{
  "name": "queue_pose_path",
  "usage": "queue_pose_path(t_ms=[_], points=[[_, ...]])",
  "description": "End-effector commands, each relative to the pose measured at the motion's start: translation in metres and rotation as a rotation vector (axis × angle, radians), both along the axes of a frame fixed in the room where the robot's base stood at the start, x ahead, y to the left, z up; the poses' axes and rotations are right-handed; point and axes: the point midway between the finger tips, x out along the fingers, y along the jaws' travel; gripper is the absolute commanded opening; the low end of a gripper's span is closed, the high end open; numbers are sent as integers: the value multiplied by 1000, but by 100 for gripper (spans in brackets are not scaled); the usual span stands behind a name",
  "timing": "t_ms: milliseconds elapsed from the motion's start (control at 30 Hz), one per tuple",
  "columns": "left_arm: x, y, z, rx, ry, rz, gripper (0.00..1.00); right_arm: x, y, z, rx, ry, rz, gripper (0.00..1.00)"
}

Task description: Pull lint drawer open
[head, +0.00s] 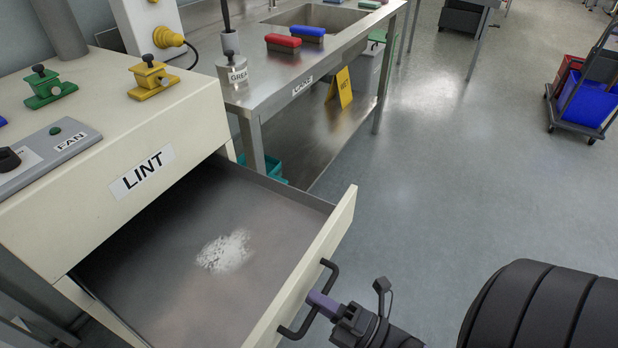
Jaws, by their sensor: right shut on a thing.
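The lint drawer (343,212) stands pulled well out of a cream cabinet marked LINT (141,172). A patch of white lint (226,251) lies on the drawer's grey floor. A black bar handle (329,266) is fixed to the drawer's cream front. My right gripper (321,303) comes in from the lower right and is shut on the handle; its purple fingers are around the bar. My left gripper is not in view.
A FAN switch panel (40,160) and green (47,88) and yellow (153,78) clamps are on the cabinet top. A steel bench (262,92) with brushes stands behind. A cart (590,90) stands far right. The floor right of the drawer is clear.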

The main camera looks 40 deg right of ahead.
Motion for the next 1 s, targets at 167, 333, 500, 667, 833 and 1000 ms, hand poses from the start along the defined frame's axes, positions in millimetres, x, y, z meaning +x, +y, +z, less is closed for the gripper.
queue_pose_path(t_ms=[167, 333, 500, 667, 833, 1000], points=[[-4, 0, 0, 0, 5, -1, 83, -1, 0, -1, 0, 3, 0, 0], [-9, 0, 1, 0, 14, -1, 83, -1, 0, -1, -1, 3, 0, 19], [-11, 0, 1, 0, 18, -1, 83, -1, 0, -1, -1, 2, 0, 50], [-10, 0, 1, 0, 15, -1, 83, 0, 0, 0, 0, 1, 0, 50], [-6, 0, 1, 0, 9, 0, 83, -11, -4, -3, 0, 4, -2, 50], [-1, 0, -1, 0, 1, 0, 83, -51, -19, -12, -1, 7, -3, 50]])
